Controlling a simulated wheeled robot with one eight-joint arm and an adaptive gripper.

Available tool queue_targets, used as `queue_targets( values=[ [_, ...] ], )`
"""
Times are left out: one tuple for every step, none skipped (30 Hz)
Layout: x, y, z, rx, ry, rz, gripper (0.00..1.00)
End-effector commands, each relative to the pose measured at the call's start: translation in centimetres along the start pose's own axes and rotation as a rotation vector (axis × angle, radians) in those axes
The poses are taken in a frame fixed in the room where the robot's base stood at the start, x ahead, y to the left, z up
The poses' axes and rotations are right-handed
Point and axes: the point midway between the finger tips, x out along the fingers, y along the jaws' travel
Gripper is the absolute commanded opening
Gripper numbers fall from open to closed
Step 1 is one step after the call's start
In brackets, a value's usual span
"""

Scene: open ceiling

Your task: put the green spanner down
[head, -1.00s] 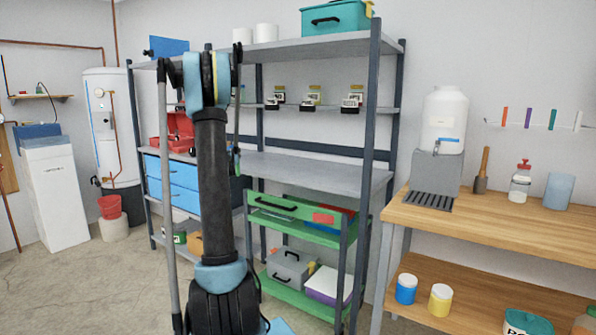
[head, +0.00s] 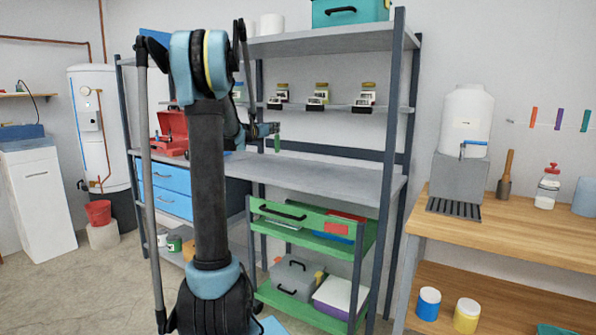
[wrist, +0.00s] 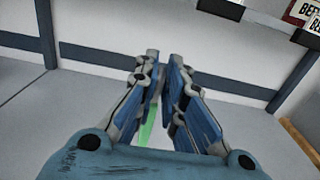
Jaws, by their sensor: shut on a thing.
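My gripper (head: 276,129) is shut on the green spanner (head: 277,144), which hangs down below the fingertips in the head view. In the wrist view the spanner (wrist: 149,127) is a green strip between the blue fingers of my gripper (wrist: 164,62), mostly hidden by them. The gripper is above the grey worktop (head: 330,177) of the shelving unit, towards its back. The spanner's lower end looks a little above the worktop, but I cannot tell the exact gap.
Several labelled jars stand on a narrow shelf (head: 340,107) above the worktop. A red toolbox (head: 172,133) is on the left. A green trolley (head: 310,235) stands below. The worktop's right part is bare. A wooden bench (head: 520,233) with a dispenser is further right.

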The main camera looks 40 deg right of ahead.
Motion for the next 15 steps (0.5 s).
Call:
queue_targets(
  values=[
    [0.1,-0.2,-0.3,0.0,0.0,-0.005,0.0],
    [0.1,-0.3,-0.6,0.0,0.0,-0.007,0.0],
    [0.2,-0.4,-1.1,0.0,0.0,-0.008,0.0],
    [0.2,-0.5,-1.6,0.0,0.0,-0.009,0.0],
    [0.2,-0.5,-2.2,0.0,0.0,-0.009,0.0],
    [0.3,-0.6,-2.9,0.0,0.0,-0.01,0.0],
    [0.3,-0.6,-3.4,0.0,0.0,-0.011,0.0],
    [0.3,-0.7,-3.8,0.0,0.0,-0.011,0.0],
    [0.4,-0.8,-4.3,0.0,0.0,-0.012,0.0],
    [0.5,-0.8,-4.7,0.0,0.0,-0.013,0.0],
    [0.4,-0.8,-5.0,0.0,0.0,-0.013,0.0],
    [0.5,-0.8,-5.3,0.0,0.0,-0.013,0.0],
    [0.5,-0.8,-5.4,0.0,0.0,-0.013,0.0],
    [0.5,-0.8,-5.6,0.0,0.0,-0.012,0.0],
    [0.5,-0.8,-5.8,0.0,0.0,-0.013,0.0]
  ],
)
